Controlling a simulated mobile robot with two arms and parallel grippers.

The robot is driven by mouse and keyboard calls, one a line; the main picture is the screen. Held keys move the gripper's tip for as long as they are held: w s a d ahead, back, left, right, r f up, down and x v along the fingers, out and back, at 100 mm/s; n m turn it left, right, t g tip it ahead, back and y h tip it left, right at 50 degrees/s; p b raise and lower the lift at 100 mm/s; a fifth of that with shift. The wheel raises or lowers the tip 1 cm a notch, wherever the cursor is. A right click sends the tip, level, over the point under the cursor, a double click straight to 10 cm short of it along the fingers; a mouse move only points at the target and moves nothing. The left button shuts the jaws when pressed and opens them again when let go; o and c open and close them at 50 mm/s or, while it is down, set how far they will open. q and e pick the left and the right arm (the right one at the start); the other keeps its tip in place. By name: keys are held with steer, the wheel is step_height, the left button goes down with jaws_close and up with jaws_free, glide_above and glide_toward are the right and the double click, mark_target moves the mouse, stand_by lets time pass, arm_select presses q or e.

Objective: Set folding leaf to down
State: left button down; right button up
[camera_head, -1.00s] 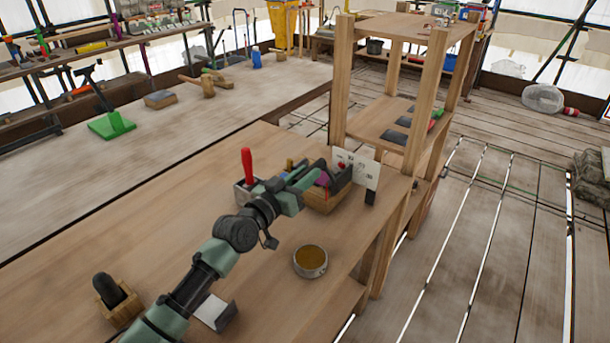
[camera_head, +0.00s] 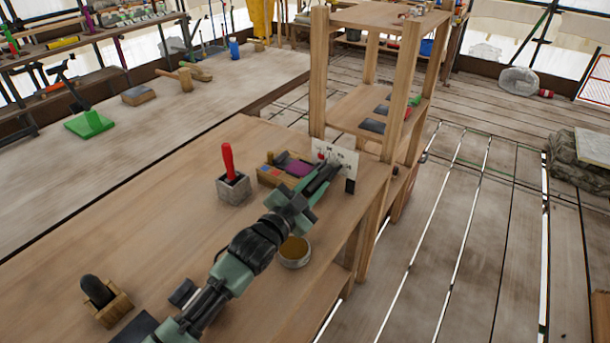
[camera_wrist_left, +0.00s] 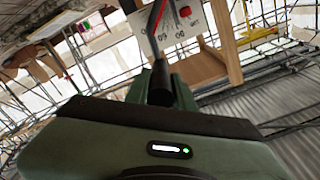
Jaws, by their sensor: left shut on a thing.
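A white plate (camera_head: 340,158) with dark scale marks stands at the right edge of the wooden workbench (camera_head: 150,215). In the left wrist view the plate (camera_wrist_left: 188,30) shows numbers, a red dot and a thin red pointer. My left gripper (camera_head: 328,173) is at the plate's front face. It is shut on a dark handle (camera_wrist_left: 160,82), which stands out in front of the plate. The fingers hide part of this handle. I cannot tell for certain which part is the folding leaf. My right gripper is not in view.
Near the arm are a grey pot with a red-handled tool (camera_head: 233,187), a wooden box with coloured items (camera_head: 272,177) and a round tin (camera_head: 294,252). A wooden shelf unit (camera_head: 319,80) stands just behind the plate.

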arm_select(q)
steer(key=shift+s+d+f+m+b, duration=0.5)
steer(key=shift+d+f+m+b, duration=0.15)
steer(key=shift+f+m, duration=0.45)
steer(key=shift+s+d+f+m+b, duration=0.55)
steer(key=shift+d+f+m, duration=0.3)
steer(key=shift+f, duration=0.4)
steer(key=shift+s+d+f+m+b, duration=0.5)
steer(key=shift+d+f+m+b, duration=0.1)
steer(key=shift+f+m, duration=0.55)
steer(key=shift+f, duration=0.15)
steer(key=c, duration=1.2)
jaws_free()
steer(key=v, duration=0.8)
